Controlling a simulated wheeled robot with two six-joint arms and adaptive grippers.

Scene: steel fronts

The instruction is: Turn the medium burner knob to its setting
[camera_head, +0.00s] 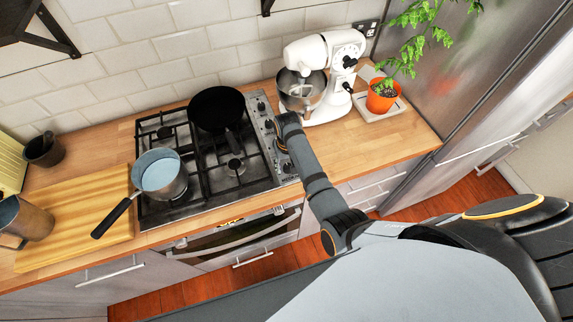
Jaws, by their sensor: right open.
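The gas hob (205,203) is set in the wooden counter, with a strip of dark knobs along its right side. One knob (261,106) shows at the back of the strip and another knob (287,168) at the front. My right gripper (281,132) is over the middle of this strip and hides part of it. I cannot tell which knob is the medium burner's, or whether the gripper touches one. The gripper is open; its fingertips are small and dark in this view. My left gripper is out of view.
A black frying pan (216,108) and a blue-filled saucepan (160,174) stand on the hob. A white stand mixer (322,62) is close behind my right gripper. An orange plant pot (382,97) stands further right. The counter right of the hob's front is clear.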

